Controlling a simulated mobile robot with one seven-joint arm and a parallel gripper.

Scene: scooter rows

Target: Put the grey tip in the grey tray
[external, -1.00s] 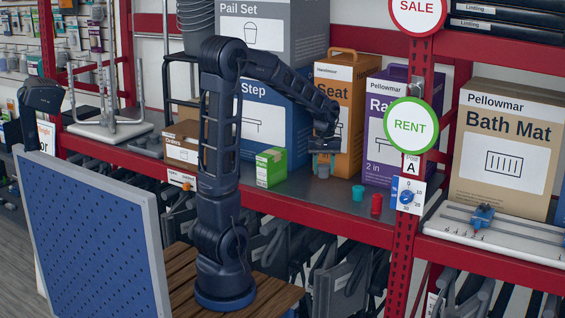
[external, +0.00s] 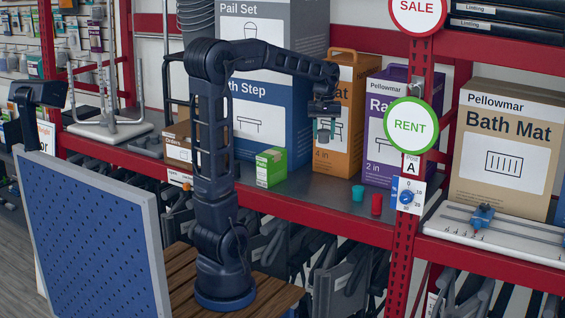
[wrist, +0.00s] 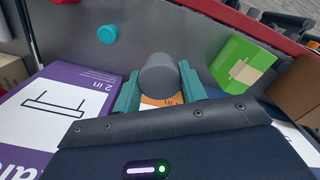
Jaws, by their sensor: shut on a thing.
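My gripper (external: 323,128) is shut on the grey tip (external: 324,136), a short grey cylinder, and holds it above the shelf in front of the orange Seat box. In the wrist view the grey tip (wrist: 159,74) sits between my two teal fingers (wrist: 160,90), clear of the shelf surface. I cannot make out a grey tray in either view.
A teal tip (external: 358,193) and a red tip (external: 377,204) stand near the shelf's front edge. A green box (external: 271,167) stands to the left. The orange Seat box (external: 343,90) and purple box (external: 378,150) stand behind. The shelf between is clear.

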